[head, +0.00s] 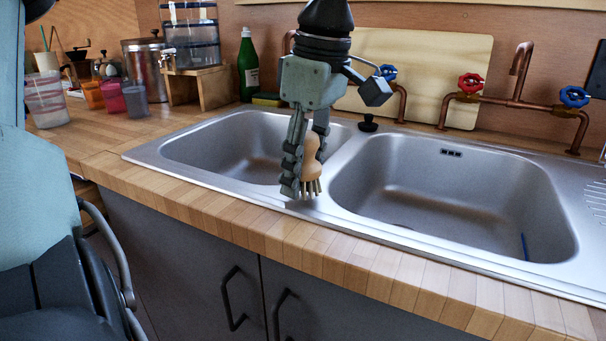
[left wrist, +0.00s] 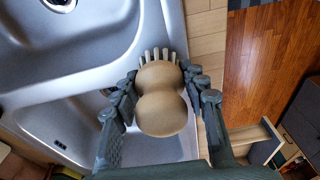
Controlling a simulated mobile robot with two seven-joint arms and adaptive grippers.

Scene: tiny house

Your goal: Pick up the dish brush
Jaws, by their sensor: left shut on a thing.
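The dish brush (head: 312,170) has a rounded tan wooden body and stiff bristles pointing down in the head view. My left gripper (head: 303,180) is shut on it and holds it above the front rim of the double sink, near the divider between the basins. In the left wrist view the brush (left wrist: 162,98) sits between the two fingers of the left gripper (left wrist: 160,95), its pale bristles showing at the far end. Part of the brush is hidden behind a finger in the head view. My right gripper is not in view.
The metal double sink (head: 345,150) is set in a wooden counter (head: 240,205). Copper pipes (head: 510,100) with red and blue taps stand behind it. A green bottle (head: 248,68) and several cups, including a purple one (head: 112,97), stand at the back left.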

